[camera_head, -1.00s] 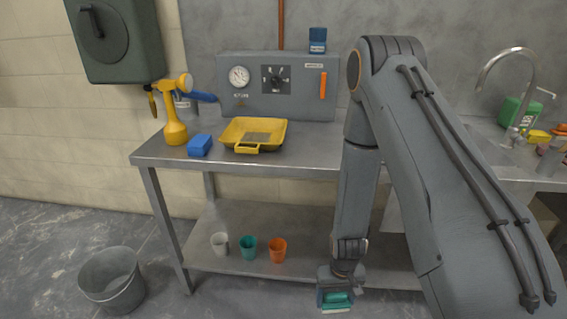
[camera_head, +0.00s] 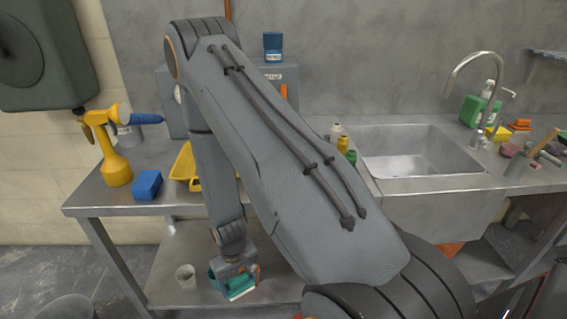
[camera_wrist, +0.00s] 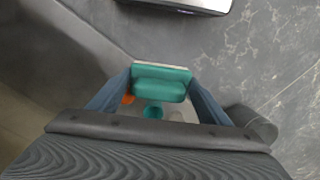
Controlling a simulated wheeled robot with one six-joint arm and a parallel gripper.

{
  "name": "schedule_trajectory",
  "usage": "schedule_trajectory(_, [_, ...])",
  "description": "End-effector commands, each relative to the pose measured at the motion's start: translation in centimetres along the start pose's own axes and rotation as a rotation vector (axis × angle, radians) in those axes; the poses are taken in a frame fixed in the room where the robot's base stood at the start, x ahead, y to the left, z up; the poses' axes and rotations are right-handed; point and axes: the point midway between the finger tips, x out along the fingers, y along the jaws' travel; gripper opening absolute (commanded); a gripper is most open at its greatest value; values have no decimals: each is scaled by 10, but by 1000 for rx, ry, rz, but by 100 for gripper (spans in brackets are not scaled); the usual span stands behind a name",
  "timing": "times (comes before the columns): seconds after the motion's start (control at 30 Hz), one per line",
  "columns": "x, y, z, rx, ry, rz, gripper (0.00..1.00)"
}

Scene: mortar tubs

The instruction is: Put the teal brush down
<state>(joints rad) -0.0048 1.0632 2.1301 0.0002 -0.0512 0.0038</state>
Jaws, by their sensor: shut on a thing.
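The teal brush (camera_head: 238,286) is held in my gripper (camera_head: 234,270), low in front of the bench's lower shelf in the head view. In the wrist view, the brush (camera_wrist: 160,84) sits crosswise between the two fingers of my gripper (camera_wrist: 160,92), which are shut on it. A pale edge shows along one long side of the brush. I cannot tell from these views whether the brush touches anything beneath it.
A sink (camera_head: 420,160) is at right.

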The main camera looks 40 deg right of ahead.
Motion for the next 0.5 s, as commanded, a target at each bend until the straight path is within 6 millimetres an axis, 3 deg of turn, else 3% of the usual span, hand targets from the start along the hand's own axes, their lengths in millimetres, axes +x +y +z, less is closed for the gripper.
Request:
schedule_trajectory(0.03, [-20, -1, 5, -2, 0, 0, 47])
schedule_trajectory(0.5, [-120, 8, 29, 19, 3, 0, 47])
